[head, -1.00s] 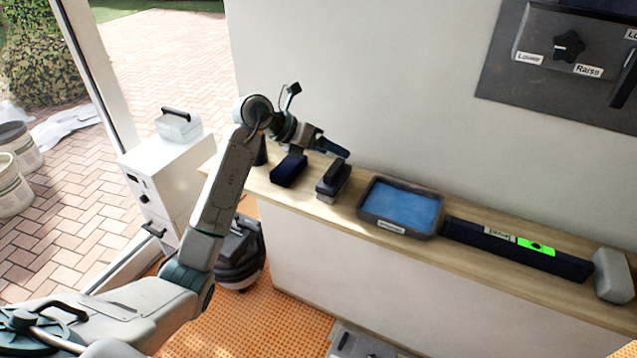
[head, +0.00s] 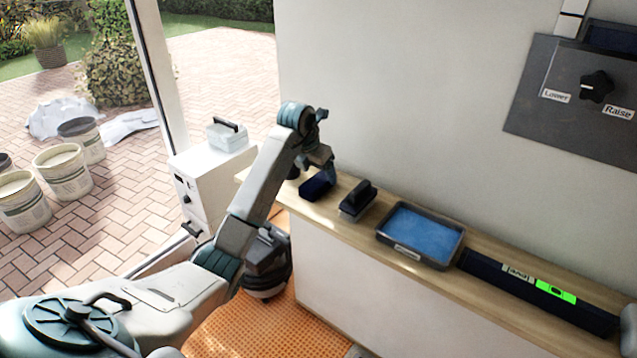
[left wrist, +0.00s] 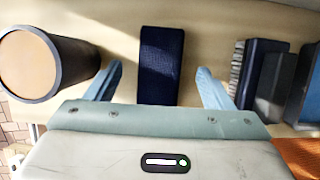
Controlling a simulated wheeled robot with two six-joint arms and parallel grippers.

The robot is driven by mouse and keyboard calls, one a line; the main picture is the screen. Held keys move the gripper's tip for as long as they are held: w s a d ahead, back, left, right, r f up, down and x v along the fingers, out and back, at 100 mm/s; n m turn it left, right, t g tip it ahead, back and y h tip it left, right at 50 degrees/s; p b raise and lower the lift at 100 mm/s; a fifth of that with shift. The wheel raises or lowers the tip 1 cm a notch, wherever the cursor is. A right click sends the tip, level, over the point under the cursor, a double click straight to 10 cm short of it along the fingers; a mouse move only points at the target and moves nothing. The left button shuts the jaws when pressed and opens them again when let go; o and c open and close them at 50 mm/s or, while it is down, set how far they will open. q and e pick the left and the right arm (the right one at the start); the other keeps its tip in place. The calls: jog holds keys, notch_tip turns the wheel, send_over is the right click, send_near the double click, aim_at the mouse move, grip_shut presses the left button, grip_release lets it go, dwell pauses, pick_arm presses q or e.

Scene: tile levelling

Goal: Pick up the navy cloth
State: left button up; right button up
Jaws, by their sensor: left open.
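The navy cloth (head: 316,187) is a dark, folded, block-like piece lying on the left part of the wooden shelf. In the left wrist view the navy cloth (left wrist: 162,62) lies between the two blue fingers, apart from both. My left gripper (head: 331,172) points down just above the cloth and partly covers it in the head view. In the left wrist view my left gripper (left wrist: 159,80) is open and empty.
A dark brush (head: 358,200) stands to the right of the cloth, and a dark cup (left wrist: 45,62) to its left. Further right are a tray of blue water (head: 420,234) and a long navy level (head: 535,290). A wall (head: 400,80) rises behind the shelf.

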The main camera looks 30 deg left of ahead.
aim_at(321, 177)
pick_arm(q)
jog(key=p+x, duration=0.1)
jog(key=x, duration=0.3)
jog(key=shift+r, duration=0.1)
jog(key=c, duration=1)
jog(key=shift+c, duration=0.2)
pick_arm(e)
jog(key=shift+r, duration=0.85)
